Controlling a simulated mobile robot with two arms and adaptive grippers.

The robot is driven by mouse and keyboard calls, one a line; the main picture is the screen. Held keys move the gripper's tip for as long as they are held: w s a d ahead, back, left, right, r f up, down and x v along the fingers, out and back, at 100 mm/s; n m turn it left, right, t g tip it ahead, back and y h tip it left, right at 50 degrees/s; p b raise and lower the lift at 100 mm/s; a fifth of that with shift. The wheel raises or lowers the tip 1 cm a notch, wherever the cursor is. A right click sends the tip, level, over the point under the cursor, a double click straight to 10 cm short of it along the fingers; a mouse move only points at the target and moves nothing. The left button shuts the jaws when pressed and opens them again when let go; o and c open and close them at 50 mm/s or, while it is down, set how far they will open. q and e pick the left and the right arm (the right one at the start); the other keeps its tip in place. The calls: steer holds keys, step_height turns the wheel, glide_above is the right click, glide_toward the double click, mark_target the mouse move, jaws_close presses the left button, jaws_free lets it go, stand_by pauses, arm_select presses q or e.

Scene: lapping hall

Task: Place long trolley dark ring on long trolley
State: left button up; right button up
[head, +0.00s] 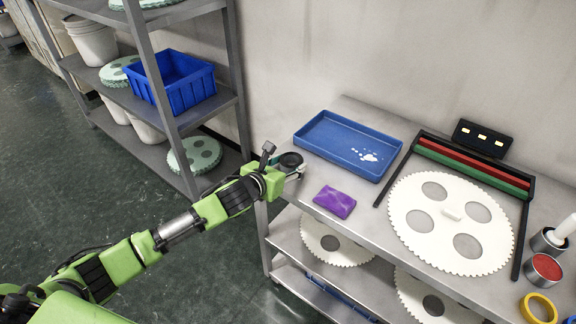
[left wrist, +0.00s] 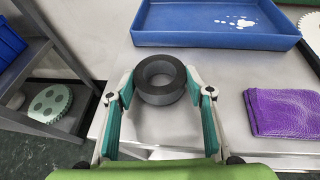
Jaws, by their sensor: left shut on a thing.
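The dark ring (head: 291,161) is at the left end of the long steel trolley (head: 365,192), near its corner. It also shows in the left wrist view (left wrist: 160,94), a thick dark grey ring with its hole facing up. My left gripper (head: 286,171) reaches in from the left and is shut on the ring, one teal finger on either side. I cannot tell whether the ring's underside touches the trolley top. My right gripper is not in view.
A blue tray (head: 347,146) lies behind the ring, and a purple cloth (head: 335,202) lies to its right. A large white toothed disc (head: 450,223) is farther right. A shelf rack (head: 160,150) with a blue crate (head: 171,80) stands left of the trolley. Bare top shows around the cloth.

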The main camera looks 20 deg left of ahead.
arm_select(q)
steer(key=shift+f, duration=0.2)
steer(key=shift+f, duration=0.15)
steer(key=o, duration=1.2)
steer(key=shift+o, duration=0.2)
steer(key=shift+r, duration=0.2)
steer(key=shift+s+a, duration=0.1)
steer(key=shift+s, duration=0.3)
steer(key=v, duration=1.1)
